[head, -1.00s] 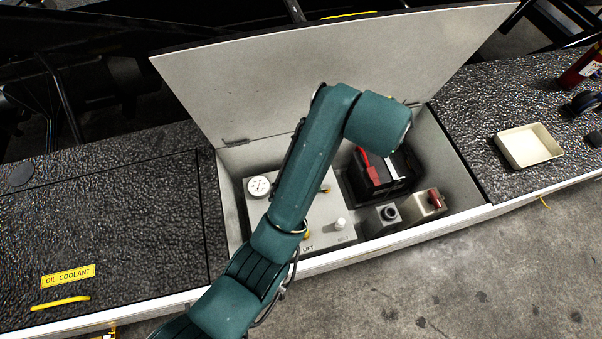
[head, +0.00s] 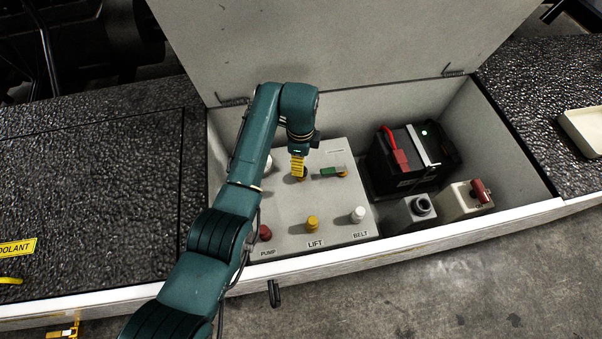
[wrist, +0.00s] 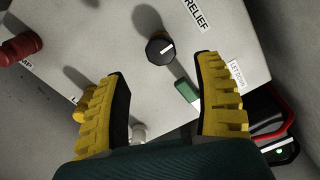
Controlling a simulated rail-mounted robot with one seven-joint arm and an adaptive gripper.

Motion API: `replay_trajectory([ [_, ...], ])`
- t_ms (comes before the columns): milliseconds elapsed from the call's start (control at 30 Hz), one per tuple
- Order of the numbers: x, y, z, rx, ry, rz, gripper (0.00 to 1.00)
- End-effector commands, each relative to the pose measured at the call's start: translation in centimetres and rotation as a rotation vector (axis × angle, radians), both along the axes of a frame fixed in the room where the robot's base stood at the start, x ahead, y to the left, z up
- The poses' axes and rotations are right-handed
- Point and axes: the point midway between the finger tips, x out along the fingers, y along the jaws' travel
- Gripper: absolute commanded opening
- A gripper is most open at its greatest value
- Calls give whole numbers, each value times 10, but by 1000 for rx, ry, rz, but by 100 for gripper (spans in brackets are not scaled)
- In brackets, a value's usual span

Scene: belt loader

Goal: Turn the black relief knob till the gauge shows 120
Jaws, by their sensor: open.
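The black relief knob (wrist: 160,49) stands on the grey panel near the RELIEF label in the wrist view, with a white pointer line on its top. My gripper (wrist: 165,95) is open, its yellow-padded fingers apart. The knob appears just beyond the fingertips, between their lines and not touched. In the head view my gripper (head: 299,168) hangs over the panel (head: 285,222) and hides the knob. The gauge (head: 267,165) is mostly hidden behind my arm, and its reading cannot be seen.
A green-handled lever (head: 330,171) is close to the right of my gripper. Red (head: 265,232), yellow (head: 312,223) and white (head: 358,214) knobs line the panel's front. A black battery (head: 412,160) stands to the right. The raised lid (head: 320,45) is behind.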

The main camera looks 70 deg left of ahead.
Motion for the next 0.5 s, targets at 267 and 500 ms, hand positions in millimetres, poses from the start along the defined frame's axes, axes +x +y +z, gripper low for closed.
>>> replay_trajectory([
  [267, 0, 0, -62, 0, 0, 0, 68],
  [500, 0, 0, -72, 2, -1, 0, 68],
])
